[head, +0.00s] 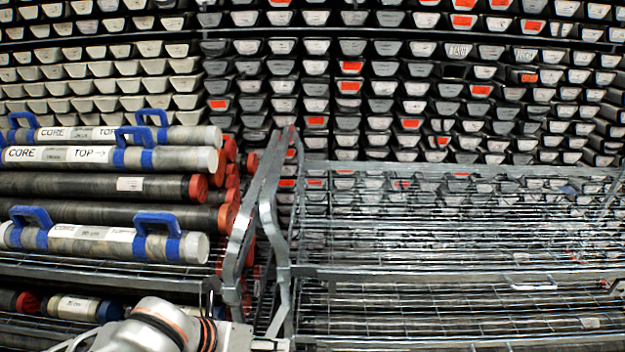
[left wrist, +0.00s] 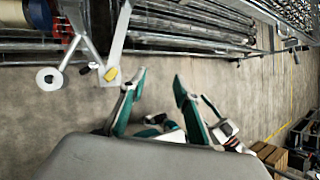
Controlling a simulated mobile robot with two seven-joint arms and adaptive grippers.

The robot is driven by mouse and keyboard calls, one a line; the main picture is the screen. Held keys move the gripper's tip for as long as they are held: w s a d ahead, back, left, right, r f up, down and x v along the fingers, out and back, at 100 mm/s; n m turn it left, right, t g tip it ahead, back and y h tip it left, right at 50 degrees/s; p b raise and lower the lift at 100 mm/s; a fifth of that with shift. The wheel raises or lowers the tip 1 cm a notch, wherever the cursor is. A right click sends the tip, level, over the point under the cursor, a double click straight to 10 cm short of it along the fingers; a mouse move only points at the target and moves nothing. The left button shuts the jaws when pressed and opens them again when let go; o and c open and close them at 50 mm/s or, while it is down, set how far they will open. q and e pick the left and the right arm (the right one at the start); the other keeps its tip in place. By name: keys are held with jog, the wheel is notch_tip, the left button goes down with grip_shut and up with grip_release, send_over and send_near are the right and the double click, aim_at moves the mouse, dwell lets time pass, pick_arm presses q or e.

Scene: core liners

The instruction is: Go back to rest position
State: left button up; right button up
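Core liners with blue handles lie on the left rack in the head view: one at the back (head: 90,133), one just in front of it (head: 70,155) and one lower in front (head: 95,238). Dark liners with red end caps (head: 80,186) lie between them. My left arm shows at the bottom of the head view, below the rack's front edge. In the left wrist view my left gripper (left wrist: 160,77) has its two teal-padded fingers apart, with only floor seen between them.
A wire shelf rack (head: 430,270) on the right looks mostly empty. A metal upright frame (head: 270,220) stands between the racks. Stacked core trays (head: 350,87) fill the back wall. In the left wrist view, bare floor (left wrist: 240,85) lies beside the racks, and a brown crate (left wrist: 268,155) stands lower right.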

pick_arm(q)
jog(key=s+a+f+n+y, duration=0.3)
jog(key=s+a+n, duration=0.1)
jog(key=a+n, duration=0.55)
jog(key=s+a+f+n+t+y, duration=0.1)
jog(key=s+a+f+n+y, duration=0.35)
jog(key=a+n, duration=0.55)
jog(key=s+a+f+n+y, duration=0.2)
jog(key=s+a+n+y, duration=0.15)
jog(key=a+n, duration=0.65)
jog(key=d+f+n+t+h, duration=0.2)
jog(key=d+f+h, duration=0.2)
jog(key=d, duration=0.5)
jog(key=w+d+f+n+t+h+p, duration=0.1)
jog(key=d+f+h, duration=0.3)
jog(key=d+f, duration=0.4)
jog(key=shift+d+n+t, duration=0.6)
jog(key=shift+d+n, duration=0.1)
jog(key=shift+n, duration=0.15)
jog(key=shift+c, duration=0.6)
